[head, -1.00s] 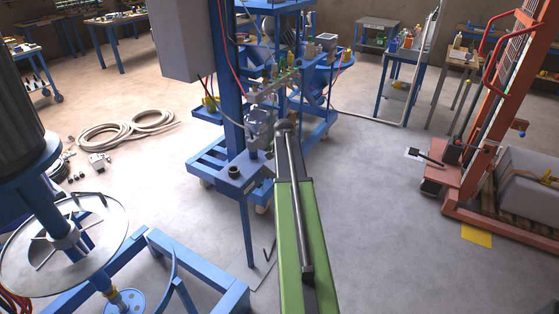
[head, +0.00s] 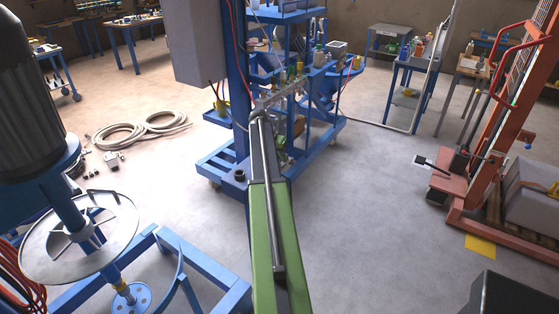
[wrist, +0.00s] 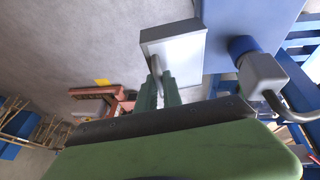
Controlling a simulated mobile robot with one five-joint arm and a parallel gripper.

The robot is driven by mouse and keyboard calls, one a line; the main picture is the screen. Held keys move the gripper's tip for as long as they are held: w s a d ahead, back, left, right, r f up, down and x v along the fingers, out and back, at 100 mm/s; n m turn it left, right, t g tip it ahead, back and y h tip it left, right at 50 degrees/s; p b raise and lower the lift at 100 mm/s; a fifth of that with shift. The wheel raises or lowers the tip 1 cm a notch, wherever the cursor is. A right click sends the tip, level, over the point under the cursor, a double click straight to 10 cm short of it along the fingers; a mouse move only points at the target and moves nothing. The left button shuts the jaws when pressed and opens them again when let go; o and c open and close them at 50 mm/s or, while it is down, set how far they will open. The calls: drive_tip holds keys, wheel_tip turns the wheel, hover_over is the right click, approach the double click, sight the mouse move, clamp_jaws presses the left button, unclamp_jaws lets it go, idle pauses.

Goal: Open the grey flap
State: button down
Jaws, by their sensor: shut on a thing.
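In the wrist view, a pale grey box-like panel, which looks like the grey flap (wrist: 176,48), stands tilted in front of my gripper. My gripper (wrist: 158,84) has two green fingers at the panel's lower left. They are shut on a thin grey rod, apparently the flap's handle. The rod's grip point is partly hidden between the fingers. In the head view my green arm points away towards the blue stand (head: 236,70), and my fingers cannot be made out there. I cannot tell how far the flap is swung.
A blue panel (wrist: 248,28) and a grey fitting with a bent pipe (wrist: 262,74) are close right of the flap in the wrist view. A mixer disc (head: 80,237) and blue frame are left. A dark box (head: 505,296) is at lower right.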

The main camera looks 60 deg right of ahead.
drive_tip(key=shift+s+d, duration=0.15)
drive_tip(key=shift+d, duration=0.2)
drive_tip(key=c, duration=1.5)
unclamp_jaws()
drive_tip(key=shift+a, duration=0.1)
drive_tip(key=shift+r, duration=0.1)
drive_tip(key=p+v, duration=1.6)
drive_tip(key=v, duration=0.1)
drive_tip(key=shift+a, duration=0.2)
